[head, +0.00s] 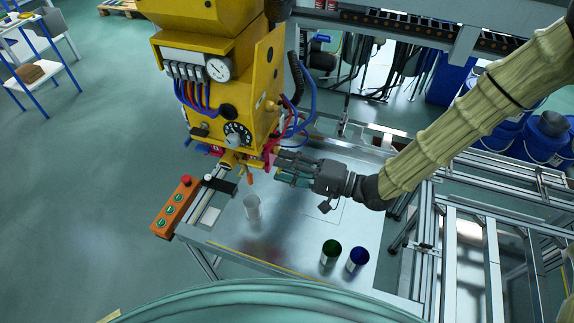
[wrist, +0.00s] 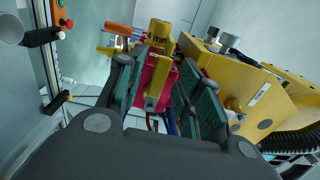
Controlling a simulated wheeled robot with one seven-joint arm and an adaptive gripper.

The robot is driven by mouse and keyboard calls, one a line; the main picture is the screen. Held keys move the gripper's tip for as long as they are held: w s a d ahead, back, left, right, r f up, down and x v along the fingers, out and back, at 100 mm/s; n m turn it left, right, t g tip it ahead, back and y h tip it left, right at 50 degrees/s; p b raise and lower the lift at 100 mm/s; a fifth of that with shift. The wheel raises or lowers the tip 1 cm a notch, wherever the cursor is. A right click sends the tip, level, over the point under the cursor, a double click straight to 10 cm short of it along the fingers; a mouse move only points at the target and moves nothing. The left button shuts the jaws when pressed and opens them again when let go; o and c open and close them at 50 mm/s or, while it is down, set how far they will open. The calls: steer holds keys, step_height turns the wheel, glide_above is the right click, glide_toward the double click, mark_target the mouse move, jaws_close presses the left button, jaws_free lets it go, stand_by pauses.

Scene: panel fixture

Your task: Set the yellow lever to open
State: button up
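A yellow lever (wrist: 158,88) stands on a magenta valve body (wrist: 145,75) and shows between my fingers in the wrist view. In the head view the magenta body (head: 268,157) is partly visible under the yellow machine, by my fingertips; I cannot make out the lever clearly there. My gripper (head: 279,168) reaches in from the right. Its two green-padded fingers (wrist: 160,80) are apart, one on each side of the lever. I see no clear contact with it. Any marking for the lever's positions is not readable.
The yellow machine (head: 222,75) with gauge and hoses stands over the metal table (head: 300,235). An orange handle (wrist: 118,28) is beside the valve. A clear cup (head: 252,207), green can (head: 331,250), blue can (head: 357,258) and orange button box (head: 173,208) are on or by the table.

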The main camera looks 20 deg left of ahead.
steer(key=d, duration=1.2)
steer(key=shift+s, duration=0.15)
steer(key=shift+s+f, duration=0.1)
